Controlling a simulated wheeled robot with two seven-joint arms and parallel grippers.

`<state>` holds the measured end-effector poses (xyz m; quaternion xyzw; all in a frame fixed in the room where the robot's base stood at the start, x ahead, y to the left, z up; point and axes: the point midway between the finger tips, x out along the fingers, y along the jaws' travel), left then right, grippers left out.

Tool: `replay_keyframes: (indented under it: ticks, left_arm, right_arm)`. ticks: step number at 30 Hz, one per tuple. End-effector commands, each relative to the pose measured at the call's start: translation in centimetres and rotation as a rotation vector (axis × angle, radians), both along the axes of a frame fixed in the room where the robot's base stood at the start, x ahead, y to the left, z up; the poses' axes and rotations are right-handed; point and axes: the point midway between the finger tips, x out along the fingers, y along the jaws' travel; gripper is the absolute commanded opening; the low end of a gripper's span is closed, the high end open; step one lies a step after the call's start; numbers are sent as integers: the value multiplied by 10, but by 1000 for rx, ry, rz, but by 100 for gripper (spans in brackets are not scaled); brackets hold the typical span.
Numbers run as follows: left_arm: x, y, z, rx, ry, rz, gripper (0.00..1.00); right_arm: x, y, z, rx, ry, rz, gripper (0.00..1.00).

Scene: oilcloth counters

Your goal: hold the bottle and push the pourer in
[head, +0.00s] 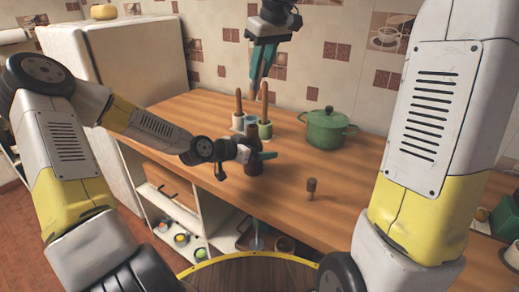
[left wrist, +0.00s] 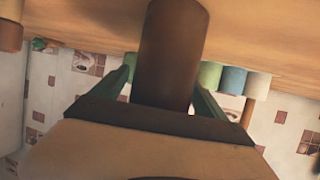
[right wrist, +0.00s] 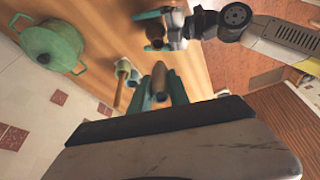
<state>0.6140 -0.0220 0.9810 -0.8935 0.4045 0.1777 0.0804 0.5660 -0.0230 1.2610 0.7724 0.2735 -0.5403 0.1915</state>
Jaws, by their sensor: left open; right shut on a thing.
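A dark brown bottle (head: 253,146) stands upright on the wooden counter. My left gripper (head: 244,161) is open at the bottle, its fingers on either side of it. In the left wrist view the brown bottle (left wrist: 172,50) rises between the two green fingers; whether they touch it I cannot tell. My right gripper (head: 264,66) is above and behind the bottle, pointing down. It is shut on a brown piece, seemingly the pourer (right wrist: 160,78), held in the air clear of the bottle. The bottle's mouth is hard to make out.
A small brown stopper-like piece (head: 311,186) stands on the counter, right of the bottle. Cups (head: 265,131) with tall wooden utensils stand just behind the bottle. A green lidded pot (head: 328,129) is at the back right. The front right counter is mostly clear.

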Motion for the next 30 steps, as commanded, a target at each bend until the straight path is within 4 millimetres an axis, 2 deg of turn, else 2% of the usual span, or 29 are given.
replay_keyframes:
  ticks: [2,14,22,30]
  left_arm:
    - [0,0,0,0,0,0,81]
    - [0,0,0,0,0,0,2]
    - [0,0,0,0,0,0,0]
    - [0,0,0,0,0,0,0]
  right_arm:
    - [0,0,0,0,0,0,0]
    - [0,0,0,0,0,0,0]
    - [5,4,-1,-26,29,30,0]
    - [23,18,-7,-172,177,154,0]
